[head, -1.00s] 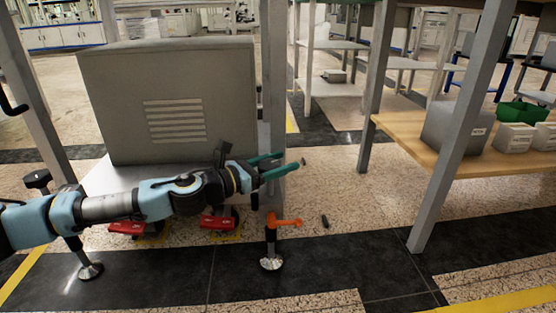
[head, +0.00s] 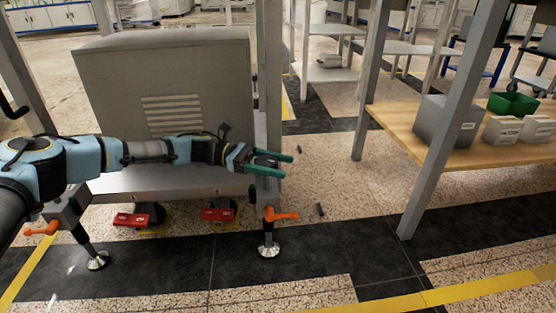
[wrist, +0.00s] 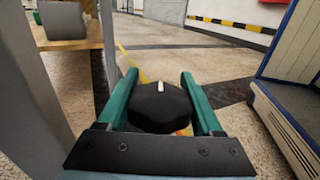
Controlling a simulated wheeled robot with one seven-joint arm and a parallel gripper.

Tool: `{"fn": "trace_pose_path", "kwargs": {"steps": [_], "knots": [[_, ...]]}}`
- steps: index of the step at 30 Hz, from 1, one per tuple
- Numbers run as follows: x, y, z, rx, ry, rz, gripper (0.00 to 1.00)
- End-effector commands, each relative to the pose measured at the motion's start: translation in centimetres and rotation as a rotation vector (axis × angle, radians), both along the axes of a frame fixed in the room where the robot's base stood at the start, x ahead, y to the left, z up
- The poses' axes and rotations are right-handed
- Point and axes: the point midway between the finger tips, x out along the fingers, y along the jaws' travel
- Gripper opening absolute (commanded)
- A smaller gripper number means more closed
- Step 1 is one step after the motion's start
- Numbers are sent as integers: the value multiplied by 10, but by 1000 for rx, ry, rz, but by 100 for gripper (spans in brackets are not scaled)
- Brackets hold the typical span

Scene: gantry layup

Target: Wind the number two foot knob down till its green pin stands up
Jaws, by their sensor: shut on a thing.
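In the wrist view a black lobed knob (wrist: 160,107) with a short white mark on top sits between the green fingers of my gripper (wrist: 160,95). The fingers lie along both its sides. In the head view my gripper (head: 288,164) is at the cart's right front corner post, above a levelling foot (head: 269,249) with an orange lever (head: 281,215). The knob cannot be made out clearly there. A second foot (head: 97,260) with an orange lever (head: 41,229) stands at the left corner. I see no green pin and cannot read any foot number.
The grey cabinet (head: 165,90) stands behind my arm, with red caster pedals (head: 131,220) below it. A wooden bench (head: 400,115) with boxes is at the right, with a grey leg (head: 430,170) in front. Small dark pieces (head: 320,210) lie on the floor right of the foot.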

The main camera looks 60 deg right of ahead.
Motion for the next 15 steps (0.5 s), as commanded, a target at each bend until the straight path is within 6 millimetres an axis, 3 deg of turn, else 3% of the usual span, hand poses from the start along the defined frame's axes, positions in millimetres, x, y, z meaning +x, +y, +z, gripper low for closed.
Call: {"fn": "trace_pose_path", "kwargs": {"steps": [15], "knots": [[-2, 8, -3, 0, -5, -296, 12]]}}
